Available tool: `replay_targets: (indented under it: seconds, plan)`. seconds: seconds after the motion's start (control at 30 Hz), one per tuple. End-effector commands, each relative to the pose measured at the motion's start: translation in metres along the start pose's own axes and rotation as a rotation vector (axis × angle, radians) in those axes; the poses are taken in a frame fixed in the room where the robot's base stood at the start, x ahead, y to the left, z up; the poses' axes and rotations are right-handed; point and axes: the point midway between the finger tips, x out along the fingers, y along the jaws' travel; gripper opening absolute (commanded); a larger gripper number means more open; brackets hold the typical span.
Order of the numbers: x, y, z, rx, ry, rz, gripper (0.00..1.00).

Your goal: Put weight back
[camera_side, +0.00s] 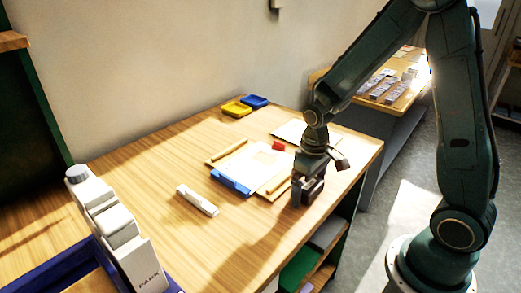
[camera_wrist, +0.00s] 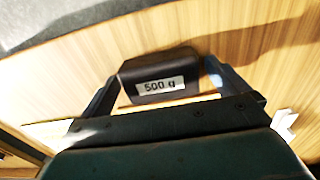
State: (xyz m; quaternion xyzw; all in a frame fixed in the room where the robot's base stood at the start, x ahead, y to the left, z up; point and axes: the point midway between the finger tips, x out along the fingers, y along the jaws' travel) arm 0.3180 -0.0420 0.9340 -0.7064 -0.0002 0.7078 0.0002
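A black weight (camera_wrist: 158,75) with a white "500 g" label sits between the two fingers of my gripper (camera_wrist: 160,78) in the wrist view. Both fingers appear to press against its short sides. In the side view my gripper (camera_side: 308,192) points down at the right front part of the wooden table, near its edge, with the dark weight between its fingers. Whether the weight touches the table is hard to tell.
A white sheet (camera_side: 262,162) with a blue piece (camera_side: 230,182) and a red piece (camera_side: 278,146) lies left of my gripper. A white stick (camera_side: 197,200) lies nearer. Yellow (camera_side: 236,109) and blue (camera_side: 254,102) trays stand at the back.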

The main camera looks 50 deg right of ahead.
Motion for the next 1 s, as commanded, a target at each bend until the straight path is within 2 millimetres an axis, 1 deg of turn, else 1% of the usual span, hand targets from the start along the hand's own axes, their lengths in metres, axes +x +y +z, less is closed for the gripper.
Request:
replay_targets:
  seconds: [0.33,0.53,0.77,1.0]
  plan:
    - [-0.001,0.000,0.000,0.000,0.001,0.000,0.99]
    - [-0.010,0.000,-0.001,0.000,0.002,0.000,0.99]
    - [-0.034,0.000,-0.001,0.000,0.005,0.001,0.99]
    - [-0.070,0.000,-0.001,0.000,0.006,0.001,0.99]
